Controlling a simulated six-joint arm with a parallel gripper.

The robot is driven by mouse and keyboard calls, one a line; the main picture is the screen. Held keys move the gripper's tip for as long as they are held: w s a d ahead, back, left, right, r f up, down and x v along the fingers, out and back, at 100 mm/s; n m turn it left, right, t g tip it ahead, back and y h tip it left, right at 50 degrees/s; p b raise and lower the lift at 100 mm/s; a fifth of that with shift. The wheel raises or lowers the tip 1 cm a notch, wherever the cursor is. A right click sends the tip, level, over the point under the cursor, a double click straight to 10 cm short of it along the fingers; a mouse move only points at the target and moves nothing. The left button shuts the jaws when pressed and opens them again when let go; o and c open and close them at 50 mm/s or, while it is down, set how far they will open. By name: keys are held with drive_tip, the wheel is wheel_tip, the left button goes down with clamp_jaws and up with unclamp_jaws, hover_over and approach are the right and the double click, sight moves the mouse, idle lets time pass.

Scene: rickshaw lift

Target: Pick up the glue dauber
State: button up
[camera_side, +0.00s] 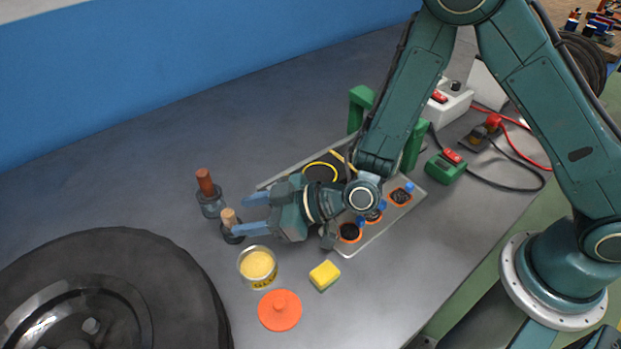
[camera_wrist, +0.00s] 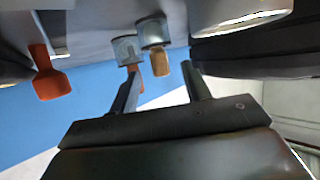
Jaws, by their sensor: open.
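Two small upright-handled tools stand close together on the bench, and I cannot tell for sure which is the glue dauber. One has a tan wooden handle (camera_side: 229,217) above a dark round base; the other has a red-brown handle (camera_side: 204,182) above a glassy grey base (camera_side: 211,204). My gripper (camera_side: 241,214) is open and low, with its fingertips beside the tan handle. In the wrist view the tan handle (camera_wrist: 162,68) shows between the open fingers (camera_wrist: 162,76). The red-brown handle is farther off there, partly hidden by the left finger. Neither is visibly held.
An open yellow tin (camera_side: 257,266), an orange lid (camera_side: 280,311) and a yellow sponge (camera_side: 324,275) lie near my gripper. A large black tyre (camera_side: 185,268) fills the lower left. A grey tray (camera_side: 375,236) with round patches lies beneath my forearm. The bench behind the handles is clear.

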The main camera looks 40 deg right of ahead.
sight(229, 218)
drive_tip(key=shift+x, duration=2.45)
drive_tip(key=shift+c, duration=0.5)
clamp_jaws()
